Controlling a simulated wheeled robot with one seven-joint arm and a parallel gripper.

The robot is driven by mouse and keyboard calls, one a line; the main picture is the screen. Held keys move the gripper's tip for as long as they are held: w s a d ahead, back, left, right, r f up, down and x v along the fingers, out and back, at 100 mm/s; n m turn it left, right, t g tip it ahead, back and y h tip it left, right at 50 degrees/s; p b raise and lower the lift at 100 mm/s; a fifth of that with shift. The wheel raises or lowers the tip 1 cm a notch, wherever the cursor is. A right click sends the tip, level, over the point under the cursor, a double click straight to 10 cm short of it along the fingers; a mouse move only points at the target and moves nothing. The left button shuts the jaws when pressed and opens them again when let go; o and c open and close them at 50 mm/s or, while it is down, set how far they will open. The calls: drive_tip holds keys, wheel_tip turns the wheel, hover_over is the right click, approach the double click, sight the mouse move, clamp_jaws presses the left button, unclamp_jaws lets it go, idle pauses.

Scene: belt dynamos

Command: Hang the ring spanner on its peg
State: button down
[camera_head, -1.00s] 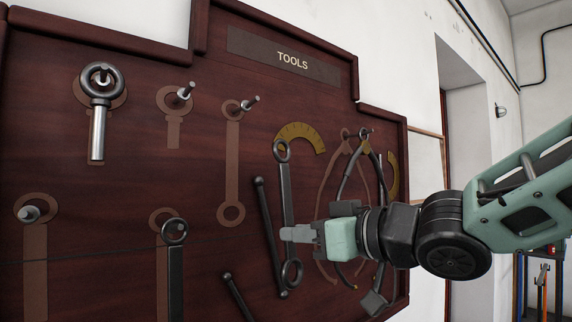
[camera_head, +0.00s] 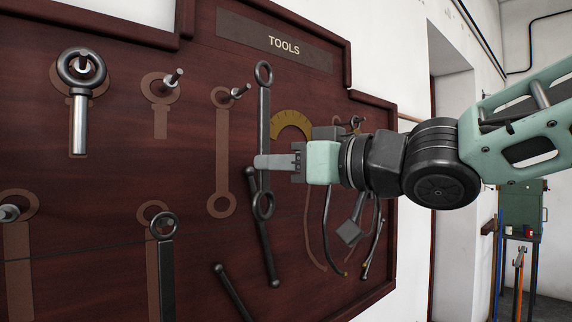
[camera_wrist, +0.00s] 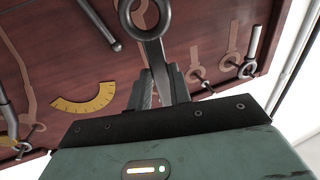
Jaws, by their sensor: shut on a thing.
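The ring spanner (camera_head: 264,105) is a dark bar with a ring at each end, held upright in front of the tool board. My gripper (camera_head: 272,162) is shut on its shaft, nearer the lower ring. In the wrist view the spanner (camera_wrist: 151,45) rises from between the jaws (camera_wrist: 161,88), one ring toward the camera. A bare peg (camera_head: 240,91) sticks out at the top of a painted double-ring outline (camera_head: 222,150). The spanner's upper ring is to the right of this peg and slightly higher, apart from it.
An eyebolt-like tool (camera_head: 80,110) hangs at upper left. A shorter outline with a bare peg (camera_head: 173,78) is beside it. A dark bar (camera_head: 264,240) is behind and below the spanner. A yellow protractor (camera_head: 292,124) and hanging calipers (camera_head: 355,215) are on the right.

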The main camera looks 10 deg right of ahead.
drive_tip(key=w+a+f+b, duration=0.1)
drive_tip(key=w+a, duration=0.3)
drive_tip(key=w, duration=0.1)
drive_tip(key=shift+w, duration=0.4)
idle(0.5)
idle(0.6)
drive_tip(key=c, duration=1.2)
unclamp_jaws()
drive_tip(key=shift+f, duration=0.15)
drive_tip(key=p+v, duration=0.3)
drive_tip(key=v, duration=0.9)
drive_tip(key=shift+r, duration=0.2)
